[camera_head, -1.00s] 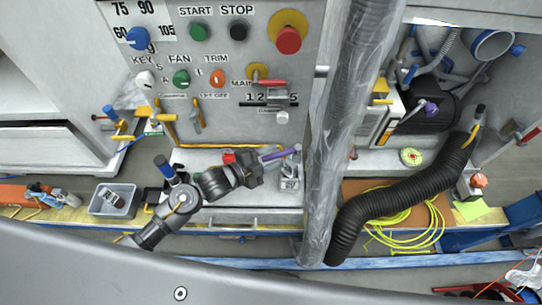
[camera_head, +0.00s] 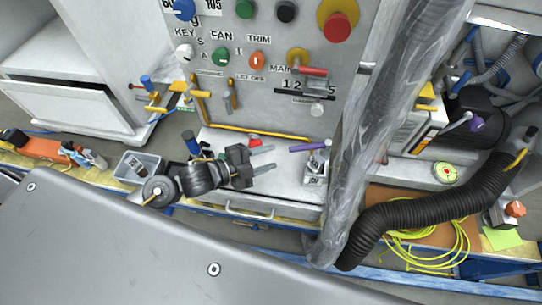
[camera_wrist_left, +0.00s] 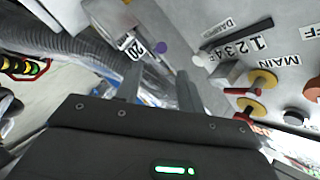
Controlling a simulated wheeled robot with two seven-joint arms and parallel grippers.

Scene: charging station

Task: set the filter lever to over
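A lever with a purple handle (camera_head: 310,146) stands on a small grey block (camera_head: 314,172) on the bench ledge. The handle lies nearly level, its free end pointing left; no filter label is readable. My right gripper is out of view.
The control panel (camera_head: 225,75) with knobs and buttons rises behind the gripper. A wrapped column (camera_head: 375,135) stands close right of the lever. A black corrugated hose (camera_head: 425,208) lies farther right. A grey bin (camera_head: 150,168) sits left of my arm.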

